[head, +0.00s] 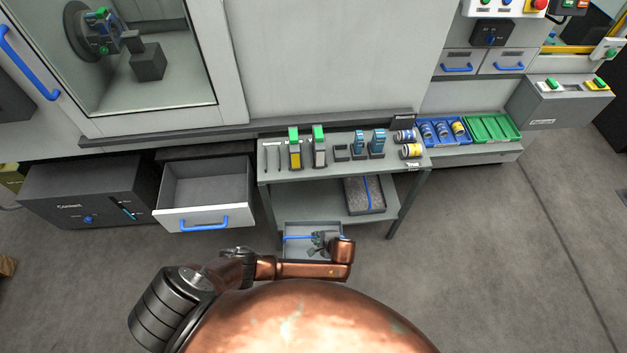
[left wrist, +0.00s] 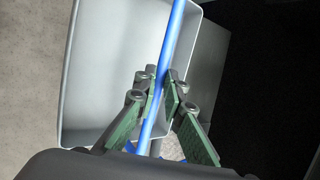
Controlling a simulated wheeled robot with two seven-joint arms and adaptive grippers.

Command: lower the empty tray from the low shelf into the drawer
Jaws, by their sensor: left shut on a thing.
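The empty grey tray (head: 297,249) with a blue bar handle (head: 297,237) is in front of the low shelf of the bench. My left gripper (head: 322,243) is at the middle of the tray and partly covers it, along with my arm. In the left wrist view, the gripper (left wrist: 162,84) is shut on the blue handle (left wrist: 173,40), and the bare pale inside of the tray (left wrist: 105,65) shows. The drawer (head: 190,218) stands open and empty to the left of the bench, with a blue handle (head: 205,223). My right gripper is out of view.
The low shelf (head: 322,200) holds another tray (head: 364,196) filled with grey material. The bench top (head: 275,175) carries several tools and cans. A dark coolant box (head: 85,195) stands left of the drawer. The floor at the right is clear.

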